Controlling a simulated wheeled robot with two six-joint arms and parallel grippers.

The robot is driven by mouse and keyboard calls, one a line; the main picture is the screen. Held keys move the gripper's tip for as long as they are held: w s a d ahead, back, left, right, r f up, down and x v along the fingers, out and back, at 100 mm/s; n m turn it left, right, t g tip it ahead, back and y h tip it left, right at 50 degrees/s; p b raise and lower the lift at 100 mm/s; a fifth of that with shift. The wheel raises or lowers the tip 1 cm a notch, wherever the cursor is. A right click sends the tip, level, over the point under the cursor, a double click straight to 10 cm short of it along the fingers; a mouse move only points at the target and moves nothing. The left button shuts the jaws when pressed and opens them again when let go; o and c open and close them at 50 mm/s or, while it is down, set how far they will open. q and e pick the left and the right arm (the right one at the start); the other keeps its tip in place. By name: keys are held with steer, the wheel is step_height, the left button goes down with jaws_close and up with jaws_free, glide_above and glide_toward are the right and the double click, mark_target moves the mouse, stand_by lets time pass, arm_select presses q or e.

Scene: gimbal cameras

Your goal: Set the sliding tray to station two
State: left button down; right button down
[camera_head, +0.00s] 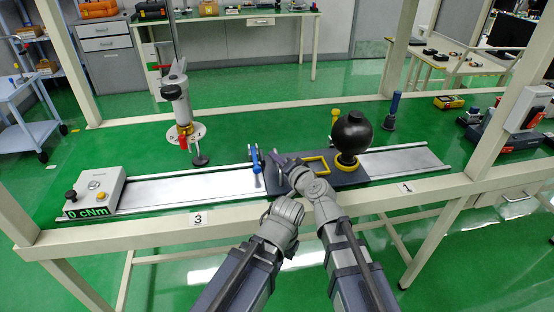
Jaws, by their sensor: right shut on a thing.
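The sliding tray (377,171) is a dark plate on a metal rail, right of the rail's middle. It carries a black ball-shaped part (354,134) in a yellow ring at its right and an empty yellow rectangular outline (316,164). A blue lever (256,160) stands at its left end. My right gripper (277,160) is at the tray's left end, shut on part of the tray; the wrist partly hides the grip. My left wrist is just below the right one, in front of the rail; its fingers cannot be made out.
The rail (190,187) is bare left of the tray, up to a grey box (95,189) reading 0 cNm. Label 3 (198,218) is on the front beam at left, label 1 (405,187) at right. A tool with a red handle (183,140) hangs above the left rail.

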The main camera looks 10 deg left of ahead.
arm_select(q)
steer(key=shift+s+a, duration=0.15)
steer(key=shift+a, duration=0.25)
arm_select(e)
steer(key=shift+s+a, duration=0.15)
steer(key=shift+a, duration=0.25)
steer(key=c, duration=0.8)
jaws_free()
steer(key=shift+c, duration=0.2)
arm_select(q)
steer(key=shift+r, duration=0.1)
arm_select(e)
steer(key=shift+r, duration=0.1)
arm_select(q)
step_height(320, 180, up, 10)
steer(key=p, duration=1)
arm_select(e)
step_height(320, 180, up, 10)
arm_select(q)
steer(key=shift+s+d, duration=0.1)
arm_select(e)
steer(key=shift+s+d+f, duration=0.1)
steer(key=shift+f, duration=0.1)
